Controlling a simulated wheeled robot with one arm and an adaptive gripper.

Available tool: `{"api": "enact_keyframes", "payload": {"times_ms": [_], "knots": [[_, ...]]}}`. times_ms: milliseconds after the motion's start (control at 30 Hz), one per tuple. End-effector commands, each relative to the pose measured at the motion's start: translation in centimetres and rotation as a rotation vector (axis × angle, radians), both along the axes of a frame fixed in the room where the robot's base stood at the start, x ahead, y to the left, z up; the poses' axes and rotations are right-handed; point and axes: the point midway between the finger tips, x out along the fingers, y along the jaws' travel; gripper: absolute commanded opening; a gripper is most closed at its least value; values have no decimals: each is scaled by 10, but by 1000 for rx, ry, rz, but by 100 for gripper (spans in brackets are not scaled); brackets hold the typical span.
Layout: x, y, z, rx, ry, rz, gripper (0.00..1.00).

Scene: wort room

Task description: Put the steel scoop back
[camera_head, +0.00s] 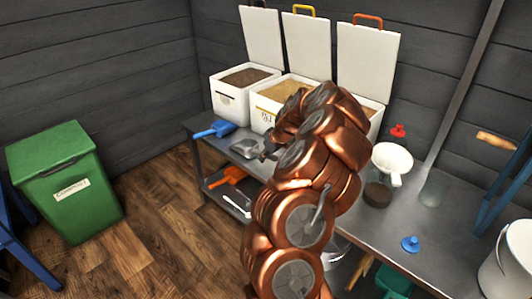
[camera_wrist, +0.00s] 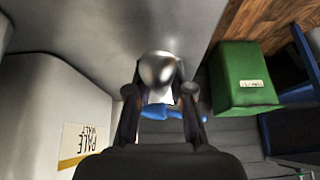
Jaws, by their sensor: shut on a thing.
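The steel scoop (camera_head: 246,147) is at the tip of my gripper (camera_head: 265,151), over the left end of the steel bench, in front of the white bins. In the wrist view, the scoop (camera_wrist: 157,68) shows a rounded shiny end between and beyond the fingertips of my gripper (camera_wrist: 160,92). My gripper is shut on the scoop. I cannot tell whether the scoop touches the bench top. My arm hides part of the bench and the right-hand bin.
A blue scoop (camera_head: 215,129) lies on the bench's left end. Open white bins hold dark grain (camera_head: 229,98) and paler grain (camera_head: 268,112). An orange scoop (camera_head: 227,177) is on the lower shelf. A funnel (camera_head: 392,158) and blue stopper (camera_head: 410,244) are rightward; a green bin (camera_head: 64,178) stands left.

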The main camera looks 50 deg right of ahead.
Motion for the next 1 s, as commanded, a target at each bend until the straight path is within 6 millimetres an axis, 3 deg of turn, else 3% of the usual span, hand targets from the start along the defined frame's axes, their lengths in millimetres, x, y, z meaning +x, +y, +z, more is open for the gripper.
{"api": "enact_keyframes", "payload": {"times_ms": [267,300,567,1000], "knots": [[0,0,-1,0,0,0,0],[0,0,-1,0,0,0,24],[0,0,-1,0,0,0,50],[-2,0,3,0,0,0,50]]}}
